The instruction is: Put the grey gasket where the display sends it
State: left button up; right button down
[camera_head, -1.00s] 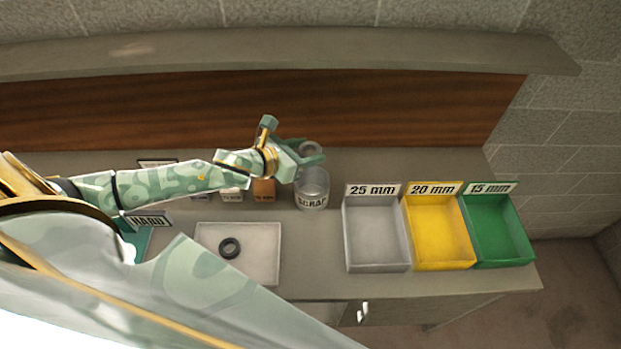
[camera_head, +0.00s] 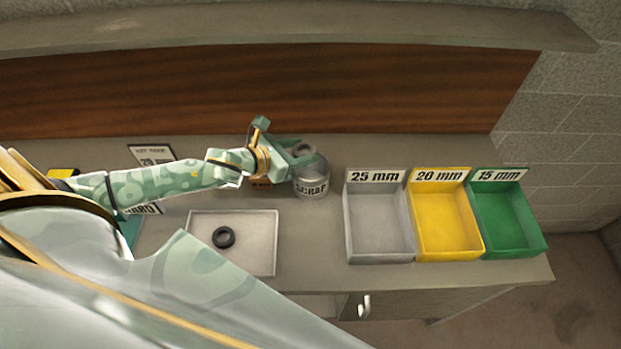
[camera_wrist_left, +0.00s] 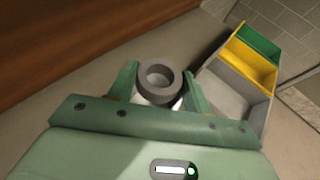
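The grey gasket (camera_head: 302,149) is a thick ring held in my left gripper (camera_head: 306,158), at the mouth of the clear can marked SCRAP (camera_head: 312,190). In the left wrist view the gasket (camera_wrist_left: 159,75) sits between the two green fingers (camera_wrist_left: 162,88), which touch it on both sides. A pale rim shows just below it there. A display or sign (camera_head: 150,153) stands behind my left forearm; its text is partly hidden and too small to read. My right gripper is not in view.
A black ring (camera_head: 223,237) lies on the white tray (camera_head: 262,262). To the right stand open bins: grey 25 mm (camera_head: 379,228), yellow 20 mm (camera_head: 446,226) and green 15 mm (camera_head: 508,220). A HARD label is partly hidden at left.

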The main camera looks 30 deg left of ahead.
pick_arm(q)
jog(key=o, duration=0.5)
jog(key=p+v, duration=0.2)
jog(key=v, duration=1.4)
jog(key=shift+p, duration=0.4)
jog(key=shift+s, duration=0.15)
